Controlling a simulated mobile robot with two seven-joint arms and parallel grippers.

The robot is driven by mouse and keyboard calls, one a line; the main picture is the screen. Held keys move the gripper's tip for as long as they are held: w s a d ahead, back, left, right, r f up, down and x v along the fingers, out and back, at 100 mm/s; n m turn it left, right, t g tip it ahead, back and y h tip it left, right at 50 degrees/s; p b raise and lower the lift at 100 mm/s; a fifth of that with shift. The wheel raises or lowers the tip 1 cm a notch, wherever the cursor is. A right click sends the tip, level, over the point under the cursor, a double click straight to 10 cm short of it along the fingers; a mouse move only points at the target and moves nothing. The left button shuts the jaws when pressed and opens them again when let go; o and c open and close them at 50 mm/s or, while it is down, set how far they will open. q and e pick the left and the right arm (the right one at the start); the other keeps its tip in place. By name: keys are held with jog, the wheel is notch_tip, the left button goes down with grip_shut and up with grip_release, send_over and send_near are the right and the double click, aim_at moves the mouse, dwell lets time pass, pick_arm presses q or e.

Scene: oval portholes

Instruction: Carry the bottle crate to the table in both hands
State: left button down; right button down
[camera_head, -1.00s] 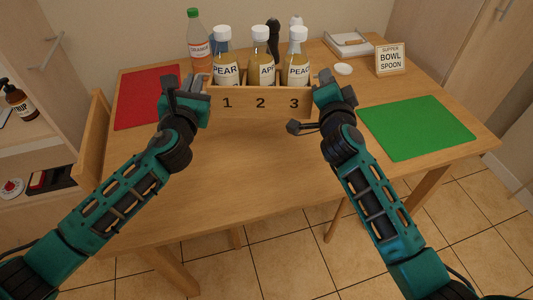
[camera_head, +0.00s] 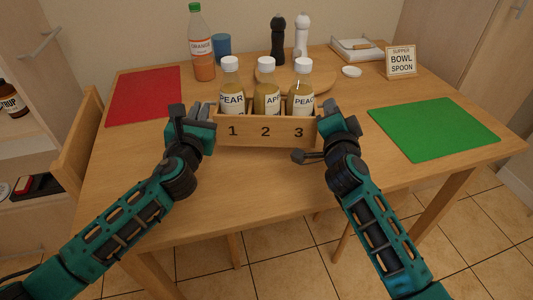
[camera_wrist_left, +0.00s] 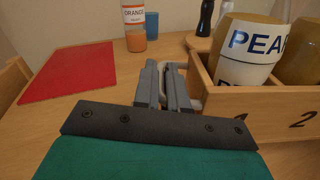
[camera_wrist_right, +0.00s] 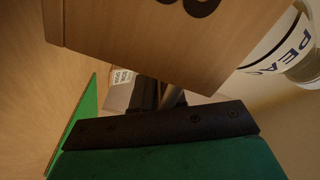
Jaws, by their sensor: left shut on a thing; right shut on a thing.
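The wooden bottle crate (camera_head: 283,133), numbered 1, 2 and 3 on its front, is between my two grippers. It holds a pear bottle (camera_head: 231,90), a bottle labelled AP... (camera_head: 267,90) and a peach bottle (camera_head: 301,92), all upright with white caps. My left gripper (camera_head: 208,112) is shut on the crate's left end; in the left wrist view its fingers (camera_wrist_left: 165,85) close on a grey handle. My right gripper (camera_head: 330,115) is shut at the right end, its grip mostly hidden by the crate wall in the right wrist view. The crate appears level, over the wooden table (camera_head: 240,180); I cannot tell whether it touches.
A red mat (camera_head: 145,95) lies at left and a green mat (camera_head: 432,129) at right. Behind the crate stand an orange bottle (camera_head: 203,55), a blue cup (camera_head: 222,46), a round board (camera_head: 325,80), dark (camera_head: 278,40) and white (camera_head: 301,38) mills. A sign (camera_head: 401,61) stands back right.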

pick_arm(q)
jog(key=shift+r, duration=0.1)
pick_arm(e)
jog(key=shift+r, duration=0.1)
dwell(0.3)
